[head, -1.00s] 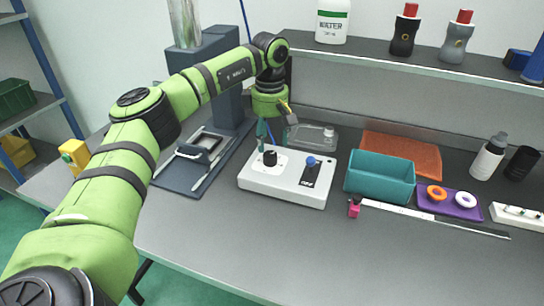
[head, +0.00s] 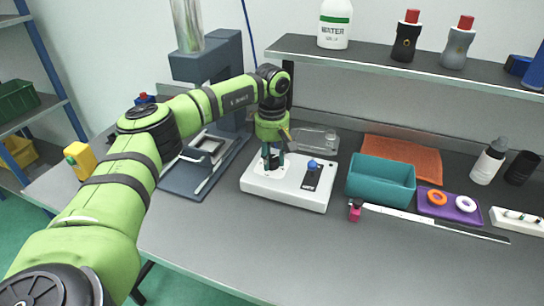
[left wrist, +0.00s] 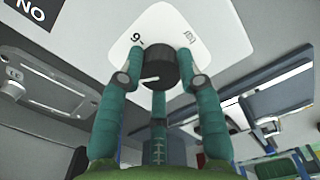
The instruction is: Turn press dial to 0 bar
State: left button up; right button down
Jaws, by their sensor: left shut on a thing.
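The press dial is a round black knob (left wrist: 157,67) with a white pointer line, on a white scale plate (left wrist: 172,22) in the left wrist view. The pointer lies toward the lower left there. A digit that reads as 6 or 9 shows beside the knob; another marking is unclear. In the head view the knob sits on the left part of a white control box (head: 312,201) and is mostly hidden by the fingers. My left gripper (head: 272,157) points down with its teal fingers shut around the knob. My right gripper is not in view.
A blue-topped joystick (head: 312,164) stands on the same box, right of the dial. A teal bin (head: 381,185) is just right of the box, a dark press stand (head: 209,66) behind left. A clear tray (head: 318,139) lies behind. Bench in front is clear.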

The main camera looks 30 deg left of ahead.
pick_arm(q)
jog(key=shift+n, duration=0.4)
jog(key=n+p, duration=0.1)
jog(key=n, duration=0.3)
jog(key=shift+n, duration=0.4)
jog(key=n+p, duration=0.1)
jog(key=n, duration=0.5)
jog(key=shift+p, duration=0.4)
jog(key=n+p, duration=0.1)
jog(key=n, duration=0.5)
jog(key=shift+n, duration=0.3)
jog(key=n+p, duration=0.1)
jog(key=n, duration=0.4)
jog(key=shift+n+p, duration=0.3)
jog(key=o, duration=1.2)
jog(key=shift+c, duration=0.2)
